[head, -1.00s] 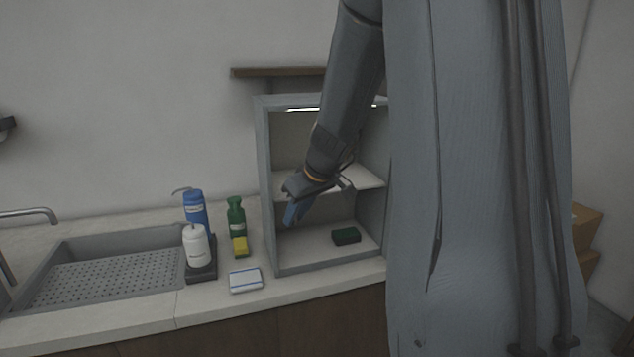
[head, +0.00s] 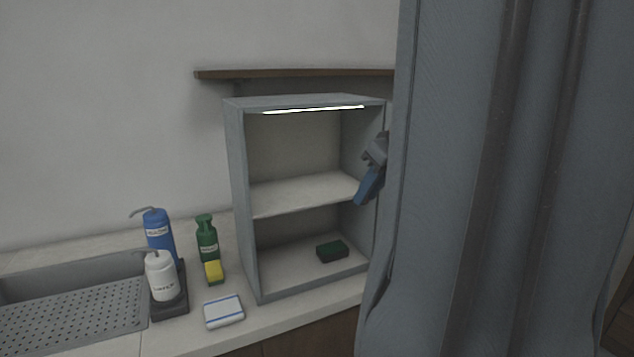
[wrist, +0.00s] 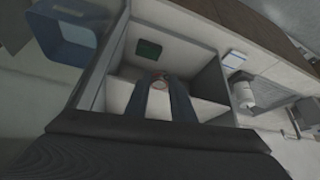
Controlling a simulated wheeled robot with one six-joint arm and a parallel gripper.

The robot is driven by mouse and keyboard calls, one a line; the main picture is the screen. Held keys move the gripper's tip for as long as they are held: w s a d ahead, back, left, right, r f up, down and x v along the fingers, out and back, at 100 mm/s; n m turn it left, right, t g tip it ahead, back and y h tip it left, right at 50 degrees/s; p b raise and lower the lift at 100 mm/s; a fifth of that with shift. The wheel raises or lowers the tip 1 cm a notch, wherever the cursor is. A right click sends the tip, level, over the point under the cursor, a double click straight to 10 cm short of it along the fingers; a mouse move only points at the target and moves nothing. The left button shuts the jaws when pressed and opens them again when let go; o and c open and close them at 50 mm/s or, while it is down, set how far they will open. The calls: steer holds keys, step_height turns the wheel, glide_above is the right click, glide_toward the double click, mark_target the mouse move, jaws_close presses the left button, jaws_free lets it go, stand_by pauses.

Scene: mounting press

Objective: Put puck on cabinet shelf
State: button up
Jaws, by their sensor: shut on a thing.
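The open grey cabinet (head: 236,200) stands on the counter with a pale middle shelf (head: 300,192), which looks empty. My gripper (head: 366,190) shows at the cabinet's right side, near shelf height, with most of my arm hidden behind my grey column. In the wrist view its two blue fingers (wrist: 159,88) are shut on a small round brownish puck (wrist: 158,83) at their tips. That view looks into the cabinet (wrist: 212,82) past the puck. The puck is hidden in the head view. I cannot tell how far the gripper is from the shelf edge.
A dark green block (head: 332,251) lies on the cabinet floor. Left of the cabinet are a green bottle (head: 207,238), yellow block (head: 214,272), white-and-blue pad (head: 223,311), blue bottle (head: 159,232), white bottle (head: 160,278) and sink (head: 75,300). A blue bin (wrist: 65,38) shows in the wrist view.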

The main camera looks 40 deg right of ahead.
steer(key=w+p, duration=0.5)
steer(key=w, duration=0.9)
steer(key=shift+w+d, duration=0.1)
steer(key=shift+w, duration=0.05)
steer(key=shift+w+f, duration=0.25)
steer(key=shift+f+p, duration=0.4)
steer(key=shift+f, duration=0.15)
steer(key=shift+f, duration=0.15)
steer(key=o, duration=1)
